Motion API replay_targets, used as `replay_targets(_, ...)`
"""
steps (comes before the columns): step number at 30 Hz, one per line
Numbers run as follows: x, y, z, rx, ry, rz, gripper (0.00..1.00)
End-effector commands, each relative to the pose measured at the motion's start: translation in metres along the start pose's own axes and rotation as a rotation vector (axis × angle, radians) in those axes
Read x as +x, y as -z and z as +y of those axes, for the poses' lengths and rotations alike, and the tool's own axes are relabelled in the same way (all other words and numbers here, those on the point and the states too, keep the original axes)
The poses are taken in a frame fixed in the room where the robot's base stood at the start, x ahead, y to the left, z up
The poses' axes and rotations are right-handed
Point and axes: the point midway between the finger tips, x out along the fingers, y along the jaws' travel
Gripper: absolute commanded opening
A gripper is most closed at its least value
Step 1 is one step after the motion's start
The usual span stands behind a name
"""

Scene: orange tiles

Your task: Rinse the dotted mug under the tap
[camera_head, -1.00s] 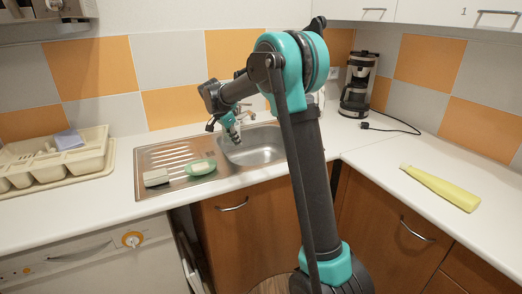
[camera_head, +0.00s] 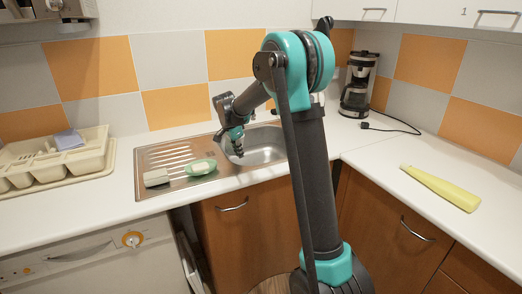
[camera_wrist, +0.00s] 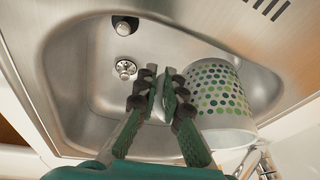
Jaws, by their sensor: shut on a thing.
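I cannot tell whether the mug touches the basin. In the head view my gripper (camera_head: 238,150) points down into the sink basin (camera_head: 262,143); the mug cannot be made out there. The tap is mostly hidden behind my arm in the head view.
A green soap dish (camera_head: 200,167) and a pale block (camera_head: 156,178) lie on the drainboard (camera_head: 165,153). A cream rack (camera_head: 60,170) stands left. A coffee maker (camera_head: 358,85) and a yellow-green bottle (camera_head: 440,187) are right. The wrist view shows the drain (camera_wrist: 126,68).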

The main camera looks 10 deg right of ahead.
Motion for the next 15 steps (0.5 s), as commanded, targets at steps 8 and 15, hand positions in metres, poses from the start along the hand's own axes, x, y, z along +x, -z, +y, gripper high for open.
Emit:
replay_targets(8, 0.016, 0.001, 0.006, 0.025, 0.053, -0.066, 0.00)
replay_targets(15, 0.029, 0.001, 0.011, 0.048, 0.107, -0.132, 0.00)
